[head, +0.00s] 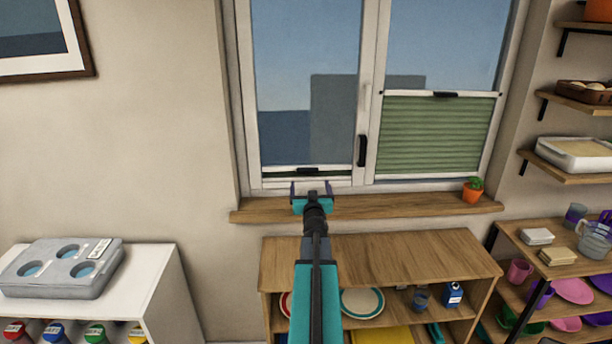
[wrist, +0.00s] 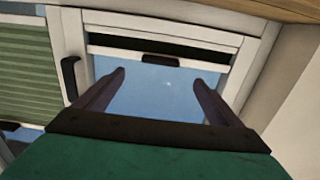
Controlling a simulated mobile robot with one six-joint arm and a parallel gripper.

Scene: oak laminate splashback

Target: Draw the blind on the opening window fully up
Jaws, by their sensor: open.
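The window's left sash (head: 290,60) has a black handle (head: 362,150) on its right side. Its blind (head: 285,176) is bunched at the bottom of the pane as a dark strip under a pale rail. A small black grip tab (head: 308,171) sits mid-rail. Most of the glass above is bare. My gripper (head: 311,188) is open and empty, just below the tab in the head view. The wrist view looks upside down: the tab (wrist: 160,59) shows just beyond and between the fingertips (wrist: 158,78), apart from them. The handle (wrist: 70,78) is to the left there.
The right pane's green pleated blind (head: 435,135) covers its lower half, with its own black tab (head: 445,94). A wooden sill (head: 400,208) carries a small potted plant (head: 473,189) at right. A low wooden shelf unit (head: 380,255) stands below. Wall shelves (head: 570,103) are at right.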

